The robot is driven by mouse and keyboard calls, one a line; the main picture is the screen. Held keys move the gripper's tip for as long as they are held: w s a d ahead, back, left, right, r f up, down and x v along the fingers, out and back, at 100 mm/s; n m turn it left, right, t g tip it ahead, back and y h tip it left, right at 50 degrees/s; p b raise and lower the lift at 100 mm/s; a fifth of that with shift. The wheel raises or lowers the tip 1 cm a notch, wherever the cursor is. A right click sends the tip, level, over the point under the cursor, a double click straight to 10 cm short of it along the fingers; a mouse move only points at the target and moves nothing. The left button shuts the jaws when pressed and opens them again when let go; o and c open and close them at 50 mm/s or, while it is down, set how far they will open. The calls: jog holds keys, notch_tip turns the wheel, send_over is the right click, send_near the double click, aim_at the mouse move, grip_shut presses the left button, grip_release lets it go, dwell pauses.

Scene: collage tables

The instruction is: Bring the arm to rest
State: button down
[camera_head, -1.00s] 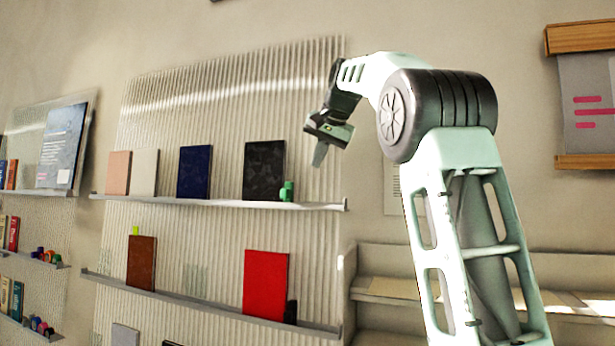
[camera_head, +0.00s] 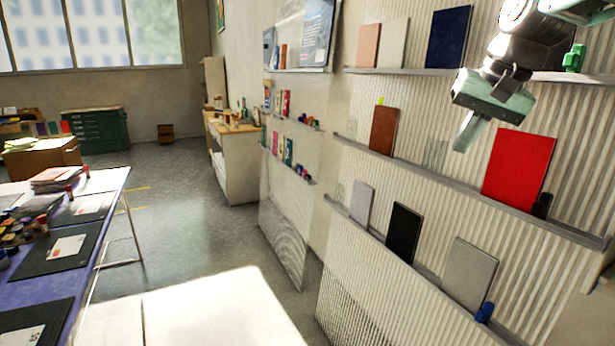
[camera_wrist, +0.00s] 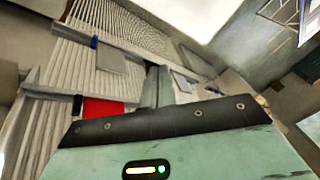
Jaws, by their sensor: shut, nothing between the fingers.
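My gripper (camera_head: 468,138) is at the upper right of the head view, in front of the ribbed wall display and left of the red book (camera_head: 517,170). Its fingers are together and point down, with nothing between them. In the wrist view, the gripper body fills the bottom, and the closed fingers (camera_wrist: 157,85) point up the picture. Most of my arm is outside the head view; only its end part shows at the top right corner.
The ribbed display (camera_head: 350,275) has ledges with several books, including a brown one (camera_head: 384,130) and a black one (camera_head: 403,233). A white surface (camera_head: 215,310) is at the bottom. A table with cutting mats (camera_head: 65,250) stands left. Open floor (camera_head: 190,215) lies between.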

jog(key=s+a+f+n+g+b, duration=0.3)
jog(key=s+a+f+n, duration=0.3)
jog(key=s+a+f, duration=0.9)
jog(key=s+f+n+g+h+b, duration=0.1)
jog(key=s+f+n, duration=0.4)
jog(key=s+f, duration=0.7)
jog(key=s+b, duration=0.1)
jog(key=s, duration=0.2)
jog(key=shift+a+f+n, duration=0.25)
jog(key=shift+n, duration=0.05)
